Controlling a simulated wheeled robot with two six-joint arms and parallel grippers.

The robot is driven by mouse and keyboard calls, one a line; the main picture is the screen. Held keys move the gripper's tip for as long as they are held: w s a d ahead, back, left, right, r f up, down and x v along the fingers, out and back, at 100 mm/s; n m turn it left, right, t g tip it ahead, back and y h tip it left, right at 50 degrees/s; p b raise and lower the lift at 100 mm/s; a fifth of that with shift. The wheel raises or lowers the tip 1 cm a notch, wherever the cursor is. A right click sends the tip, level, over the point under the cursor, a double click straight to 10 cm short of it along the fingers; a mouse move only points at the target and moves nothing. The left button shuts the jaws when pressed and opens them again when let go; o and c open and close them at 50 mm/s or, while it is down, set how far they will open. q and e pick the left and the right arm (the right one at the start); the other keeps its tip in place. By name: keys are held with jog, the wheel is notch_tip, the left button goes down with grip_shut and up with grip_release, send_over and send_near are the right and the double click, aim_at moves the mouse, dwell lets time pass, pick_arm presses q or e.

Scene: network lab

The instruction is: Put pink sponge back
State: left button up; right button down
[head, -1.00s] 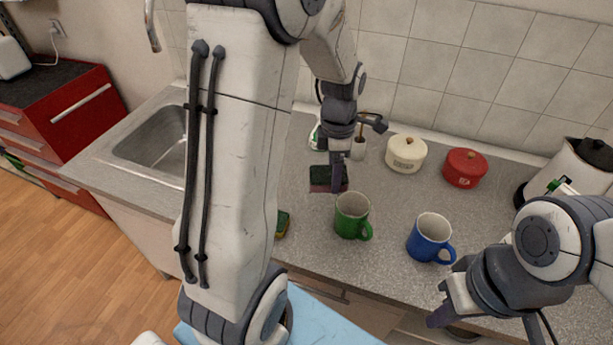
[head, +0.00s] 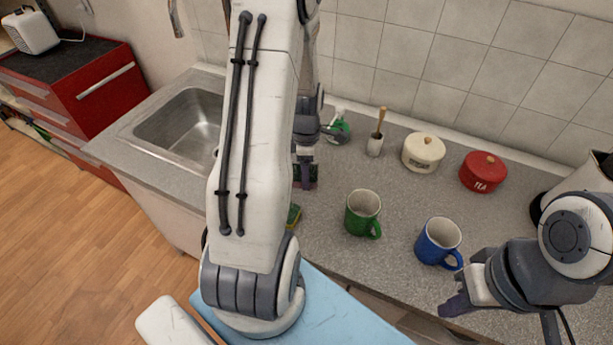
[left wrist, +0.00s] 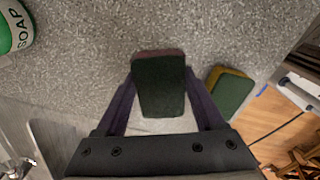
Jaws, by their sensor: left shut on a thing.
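The pink sponge, with a dark scouring face, is between the fingers of my left gripper in the left wrist view (left wrist: 160,84). My left gripper (left wrist: 160,108) is shut on it. In the head view, a dark and pink edge of the sponge (head: 313,175) shows beside the left gripper (head: 304,180), over the counter left of the green mug. My arm hides part of this area. My right gripper (head: 458,298) is at the counter's front edge near the blue mug; its finger gap is unclear.
A green and yellow sponge (left wrist: 231,92) lies near the counter edge. A green mug (head: 362,212), blue mug (head: 438,242), cream pot (head: 423,152), red tea pot (head: 483,172), brush holder (head: 375,146) and green soap bottle (left wrist: 14,28) stand on the counter. The sink (head: 182,128) is left.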

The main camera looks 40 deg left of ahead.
pick_arm(q)
jog(key=shift+f, duration=1.5)
jog(key=o, duration=1.3)
notch_tip(320, 180, up, 12)
jog(key=shift+r+b, duration=0.1)
jog(key=shift+b, duration=0.55)
jog(key=s+d+r+m, duration=0.1)
jog(key=d+r+m, duration=0.1)
jog(key=d+m, duration=0.6)
jog(key=s+d+r+m, duration=0.2)
jog(key=d+m, duration=0.4)
jog(key=d, duration=0.5)
jog(key=s+d+m, duration=0.3)
jog(key=s+m, duration=0.1)
jog(key=m, duration=0.2)
jog(key=s+d+r+m, duration=0.1)
jog(key=s+d+m, duration=0.3)
jog(key=s+m, duration=0.1)
jog(key=s+d+r+m+h, duration=0.1)
jog(key=s+d+m, duration=0.3)
jog(key=m, duration=0.3)
jog(key=shift+s+d+m, duration=0.1)
jog(key=shift+s+m, duration=0.2)
jog(key=shift+s, duration=0.15)
